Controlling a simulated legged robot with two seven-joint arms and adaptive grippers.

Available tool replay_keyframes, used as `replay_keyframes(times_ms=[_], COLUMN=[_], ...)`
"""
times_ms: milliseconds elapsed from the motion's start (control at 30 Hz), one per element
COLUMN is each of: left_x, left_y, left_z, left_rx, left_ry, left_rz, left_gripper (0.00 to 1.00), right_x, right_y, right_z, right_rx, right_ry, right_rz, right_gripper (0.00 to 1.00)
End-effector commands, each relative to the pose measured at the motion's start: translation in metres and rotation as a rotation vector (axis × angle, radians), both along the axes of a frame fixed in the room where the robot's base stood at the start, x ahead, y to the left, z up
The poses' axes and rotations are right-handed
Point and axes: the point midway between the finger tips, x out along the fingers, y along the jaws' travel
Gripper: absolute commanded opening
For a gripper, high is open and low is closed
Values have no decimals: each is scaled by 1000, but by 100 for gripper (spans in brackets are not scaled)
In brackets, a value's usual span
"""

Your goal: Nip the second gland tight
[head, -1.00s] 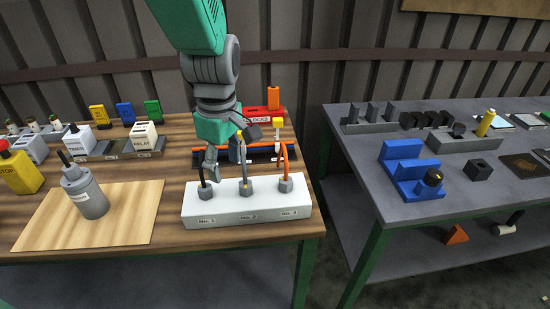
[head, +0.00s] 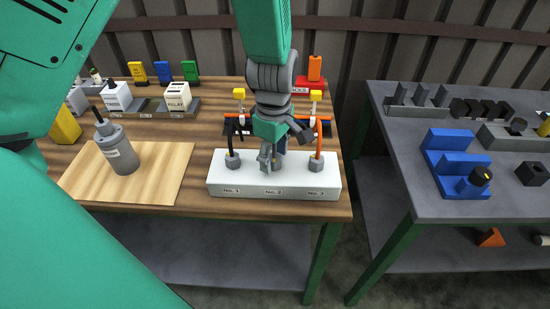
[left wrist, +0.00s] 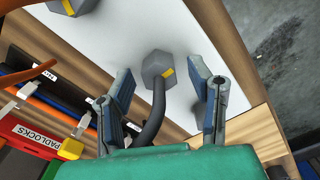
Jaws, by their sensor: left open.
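A white block (head: 225,185) on the wooden bench carries three grey glands labelled No. 1, No. 2 and No. 3. Gland No. 1 (head: 232,161) has a black cable, and gland No. 3 (head: 315,163) has an orange one. My left gripper (head: 271,158) points down over the No. 2 place and hides that gland in the head view. In the left wrist view, the second gland (left wrist: 156,67), hexagonal with a yellow mark and a dark grey cable, lies between the open fingers (left wrist: 163,75), with a gap on both sides. My right gripper is not seen.
Behind the block are a rack with yellow-topped posts (head: 316,96) and a red padlock box (head: 310,85). A grey bottle-shaped part (head: 121,152) stands on a light board at left. A second bench at right holds a blue fixture (head: 455,160).

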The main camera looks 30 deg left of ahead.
Motion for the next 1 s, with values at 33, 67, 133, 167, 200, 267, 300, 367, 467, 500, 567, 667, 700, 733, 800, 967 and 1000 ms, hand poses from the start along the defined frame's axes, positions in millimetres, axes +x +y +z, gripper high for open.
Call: replay_keyframes(times_ms=[33, 67, 133, 167, 200, 267, 300, 367, 467, 500, 567, 667, 700, 733, 800, 967, 1000], left_x=[0, 0, 1, 1, 1, 1, 1, 1, 1, 1, 1, 1, 1, 1, 1, 1, 1], left_y=[0, 0, 0, 0, 0, 0, 0, 0, 0, 0, 0, 0, 0, 0, 0, 0, 0], left_z=[-5, -7, -10, -11, -11, -11, -11, -11, -11, -11, -11, -11, -11, -11, -10, -9, -9], left_rx=[-1, -1, 0, 0, 0, 0, 0, 0, 0, 0, 0, 0, 0, 0, 0, 0, 0], left_ry=[2, 2, 1, 1, 0, 0, 0, -1, -1, 0, 0, 0, 0, 0, 0, 0, 1], left_rz=[0, 0, 0, 0, 0, 0, 0, 0, -1, -1, -1, -1, -1, -2, -8, -47, -65], left_gripper=[48, 48, 48, 48, 48, 48, 48, 48, 34, 19, 0, 0, 0, 0, 0, 0, 0], right_x=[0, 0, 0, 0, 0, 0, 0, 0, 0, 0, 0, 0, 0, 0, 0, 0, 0], right_y=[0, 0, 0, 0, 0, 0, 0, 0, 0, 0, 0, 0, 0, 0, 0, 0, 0], right_z=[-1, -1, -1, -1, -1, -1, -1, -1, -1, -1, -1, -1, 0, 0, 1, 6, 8], right_rx=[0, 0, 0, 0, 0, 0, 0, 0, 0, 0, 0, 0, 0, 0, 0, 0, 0], right_ry=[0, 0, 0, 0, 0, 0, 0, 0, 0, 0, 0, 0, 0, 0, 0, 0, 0], right_rz=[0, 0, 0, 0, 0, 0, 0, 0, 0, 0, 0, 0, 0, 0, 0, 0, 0], right_gripper=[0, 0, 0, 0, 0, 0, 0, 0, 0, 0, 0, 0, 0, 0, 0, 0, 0])
